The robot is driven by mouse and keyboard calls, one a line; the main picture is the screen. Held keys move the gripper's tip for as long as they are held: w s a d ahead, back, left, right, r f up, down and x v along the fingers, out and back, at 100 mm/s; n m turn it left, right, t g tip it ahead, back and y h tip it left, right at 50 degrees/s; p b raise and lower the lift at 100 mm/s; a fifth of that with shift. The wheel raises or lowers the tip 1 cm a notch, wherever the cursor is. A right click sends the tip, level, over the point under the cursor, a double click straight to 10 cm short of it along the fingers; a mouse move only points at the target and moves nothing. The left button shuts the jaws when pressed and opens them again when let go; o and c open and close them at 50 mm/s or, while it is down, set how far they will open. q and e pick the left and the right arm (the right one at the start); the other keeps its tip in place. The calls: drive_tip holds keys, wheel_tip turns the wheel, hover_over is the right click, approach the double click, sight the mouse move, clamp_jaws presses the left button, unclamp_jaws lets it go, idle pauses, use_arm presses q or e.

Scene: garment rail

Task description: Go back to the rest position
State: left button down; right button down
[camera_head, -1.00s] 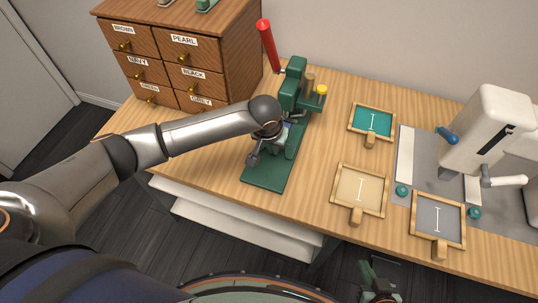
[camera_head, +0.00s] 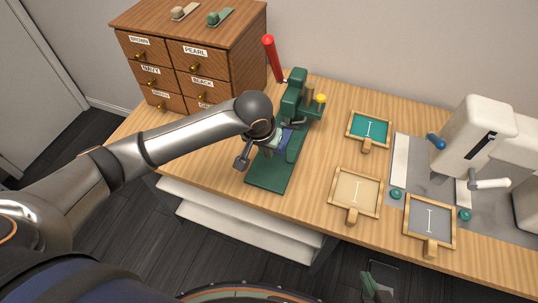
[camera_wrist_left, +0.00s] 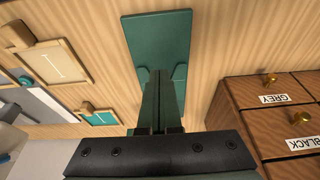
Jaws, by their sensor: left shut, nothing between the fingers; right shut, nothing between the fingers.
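In the head view my left arm reaches in from the left, and its gripper (camera_head: 268,144) is over the green press (camera_head: 271,172) on the table. In the left wrist view its two dark green fingers (camera_wrist_left: 160,88) are together with nothing between them, in front of the press's green base plate (camera_wrist_left: 158,38). I cannot tell from the pictures how high they are above it. My right gripper (camera_head: 375,287) shows only in part at the bottom edge of the head view, below the table's front edge. It is shut and empty.
A wooden drawer cabinet (camera_head: 190,55) with labels stands behind left. The press has a red lever (camera_head: 272,58). Teal (camera_head: 369,130), beige (camera_head: 356,191) and grey (camera_head: 429,222) framed panels lie to the right. A white machine (camera_head: 480,135) stands at the far right.

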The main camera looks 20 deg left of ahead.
use_arm(q)
drive_tip(key=shift+s+r, duration=0.1)
drive_tip(key=shift+r, duration=0.35)
drive_tip(key=s+d+f+m+h, duration=0.25)
drive_tip(key=s+d, duration=0.25)
drive_tip(key=s, duration=0.5)
drive_tip(key=s+a+f+y, duration=0.2)
drive_tip(key=s+a, duration=0.9)
drive_tip(key=s, duration=0.1)
drive_tip(key=w+d+f+t+h, duration=0.1)
drive_tip(key=w+d+f+t, duration=0.1)
drive_tip(key=f, duration=0.3)
drive_tip(key=w+d+f+t, duration=0.1)
drive_tip(key=d+f+t, duration=0.1)
drive_tip(key=f, duration=0.4)
drive_tip(key=shift+w+d+f+n+t+h, duration=0.2)
drive_tip(key=shift+w+n+t+h, duration=0.2)
drive_tip(key=shift+t, duration=0.5)
